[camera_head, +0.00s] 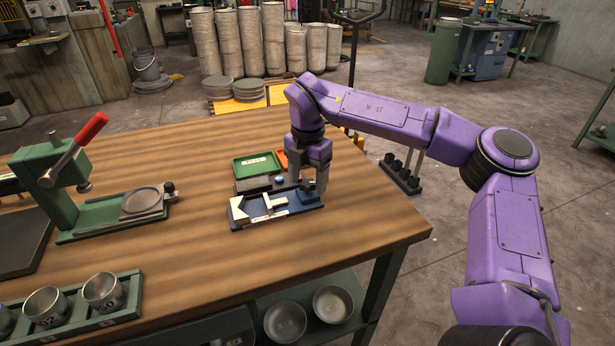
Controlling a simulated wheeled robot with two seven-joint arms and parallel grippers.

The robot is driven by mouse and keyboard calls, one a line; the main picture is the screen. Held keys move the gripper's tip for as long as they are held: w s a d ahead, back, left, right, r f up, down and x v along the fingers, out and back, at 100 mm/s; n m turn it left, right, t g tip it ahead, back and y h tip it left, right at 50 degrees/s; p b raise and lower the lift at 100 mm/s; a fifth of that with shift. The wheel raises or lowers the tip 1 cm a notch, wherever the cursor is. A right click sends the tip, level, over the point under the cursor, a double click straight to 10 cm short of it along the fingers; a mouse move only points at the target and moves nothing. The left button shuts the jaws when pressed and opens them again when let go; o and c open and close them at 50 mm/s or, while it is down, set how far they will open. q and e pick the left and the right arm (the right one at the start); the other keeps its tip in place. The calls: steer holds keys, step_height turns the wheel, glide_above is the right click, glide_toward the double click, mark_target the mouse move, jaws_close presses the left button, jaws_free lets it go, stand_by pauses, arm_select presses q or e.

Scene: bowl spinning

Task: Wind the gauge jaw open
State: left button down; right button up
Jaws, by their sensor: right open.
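The gauge (262,219) is a small blue-based fixture with pale metal jaw pieces. It lies on the wooden bench, right of the bench's middle. My right gripper (309,186) points down over the gauge's right end. Its fingers are open there, and they partly hide that end. Whether the fingers touch the gauge is too small to tell. My left gripper is not in view.
A green press with a red handle (91,129) stands at the left. Metal cups in a green rack (121,305) stand front left. The bench between is clear.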

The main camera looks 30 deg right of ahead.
steer(key=c, duration=1.1)
steer(key=shift+o, duration=0.2)
steer(key=shift+n, duration=0.5)
steer(key=n+p, duration=0.1)
steer(key=n, duration=0.1)
steer(key=n+p, duration=0.2)
steer(key=shift+r+n, duration=0.2)
steer(key=shift+n, duration=0.1)
steer(key=n+p, duration=0.3)
steer(key=n, duration=0.1)
steer(key=shift+n, duration=0.3)
steer(key=n+p, duration=0.5)
steer(key=n, duration=0.1)
steer(key=shift+r, duration=0.1)
steer(key=n+p, duration=0.2)
steer(key=n, duration=0.1)
steer(key=shift+w+n, duration=0.1)
steer(key=shift+n, duration=0.2)
steer(key=shift+n+p, duration=0.85)
steer(key=shift+n, duration=0.25)
steer(key=shift+f, duration=0.2)
